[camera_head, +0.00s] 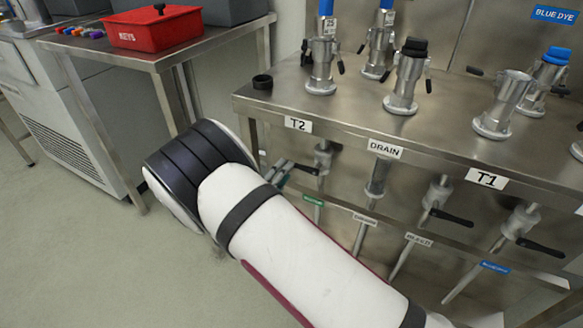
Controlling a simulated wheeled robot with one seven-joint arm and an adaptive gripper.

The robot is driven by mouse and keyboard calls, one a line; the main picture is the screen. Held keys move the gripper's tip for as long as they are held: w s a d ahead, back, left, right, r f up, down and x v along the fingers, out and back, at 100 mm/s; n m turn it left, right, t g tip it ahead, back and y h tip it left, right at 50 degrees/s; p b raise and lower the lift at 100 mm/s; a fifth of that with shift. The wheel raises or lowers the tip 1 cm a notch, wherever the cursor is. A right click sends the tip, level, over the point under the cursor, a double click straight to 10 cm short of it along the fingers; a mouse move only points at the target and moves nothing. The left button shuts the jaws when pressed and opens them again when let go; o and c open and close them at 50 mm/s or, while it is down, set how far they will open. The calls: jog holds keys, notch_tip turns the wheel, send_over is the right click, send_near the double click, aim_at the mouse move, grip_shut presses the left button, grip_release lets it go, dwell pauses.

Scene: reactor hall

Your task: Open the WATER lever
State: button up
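Several valves with pipes hang under the steel bench top. The leftmost valve (323,158), below the T2 sign, has a dark lever (306,169) pointing left, and a small green label (313,200) sits on the rail below it. The label text is too small to read, so I cannot confirm that this is the WATER lever. What looks like part of my gripper (282,172) shows just past my white arm, close to the dark lever. Most of it is hidden behind the arm. I cannot tell whether it touches the lever or whether its fingers are open.
The steel bench (345,115) carries several upright metal fittings and T2, DRAIN and T1 signs. Other black levers (452,218) (540,247) stick out at right. A table with a red KEYS box (153,30) stands at upper left. The floor (60,230) at left is clear.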

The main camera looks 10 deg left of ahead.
aim_at(302, 167)
jog(key=shift+b+x, duration=0.55)
jog(key=shift+x, duration=1.95)
grip_shut()
